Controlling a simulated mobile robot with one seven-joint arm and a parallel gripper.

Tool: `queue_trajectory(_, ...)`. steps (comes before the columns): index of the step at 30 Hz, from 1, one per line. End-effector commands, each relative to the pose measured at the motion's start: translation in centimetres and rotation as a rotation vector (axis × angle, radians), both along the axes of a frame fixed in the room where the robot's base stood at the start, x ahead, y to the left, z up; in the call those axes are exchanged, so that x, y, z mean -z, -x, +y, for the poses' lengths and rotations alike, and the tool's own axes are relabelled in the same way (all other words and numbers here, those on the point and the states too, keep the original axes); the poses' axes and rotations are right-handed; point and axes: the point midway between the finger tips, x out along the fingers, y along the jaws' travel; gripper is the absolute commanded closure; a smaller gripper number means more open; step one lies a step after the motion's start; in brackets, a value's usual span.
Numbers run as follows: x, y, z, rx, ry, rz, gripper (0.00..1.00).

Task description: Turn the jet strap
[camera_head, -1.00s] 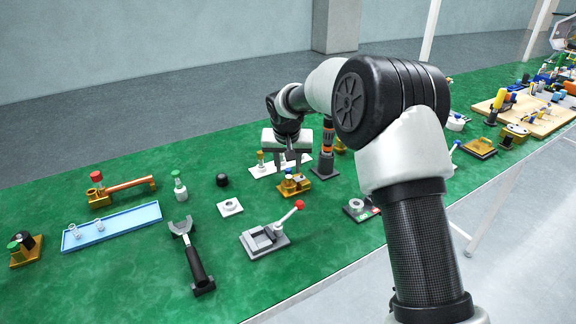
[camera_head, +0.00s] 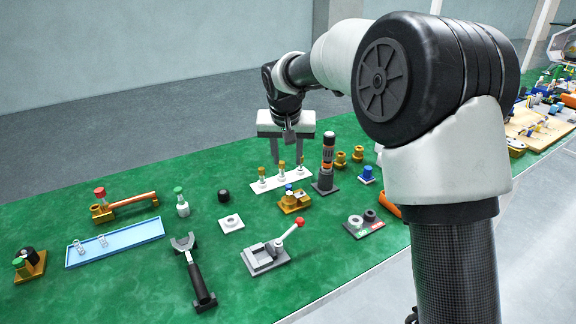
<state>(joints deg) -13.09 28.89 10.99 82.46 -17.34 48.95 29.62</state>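A small brass fixture with a blue knob (camera_head: 293,200) stands on the green table in the middle of the view. A white strip with several upright brass-topped pieces (camera_head: 265,186) lies just behind it. I cannot tell for certain which part is the jet strap. My gripper (camera_head: 287,157) hangs above and behind the white strip, pointing down. Its two fingers are apart, with nothing visible between them. The brass fixture is clear of the fingers.
A dark post with orange bands (camera_head: 327,165) stands right of the brass fixture. A blue tray (camera_head: 115,243) is at left. My arm hides part of the right side.

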Motion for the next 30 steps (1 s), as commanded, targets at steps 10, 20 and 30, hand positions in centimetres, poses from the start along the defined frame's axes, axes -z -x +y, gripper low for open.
queue_trajectory(10, -3.5, 1.4, -0.1, 0.0, 0.001, 0.0, 0.64)
queue_trajectory(20, -3.6, 1.5, -0.2, 0.0, 0.001, 0.0, 0.64)
queue_trajectory(30, -10.2, 11.1, -8.8, 0.004, 0.038, -0.037, 0.64)
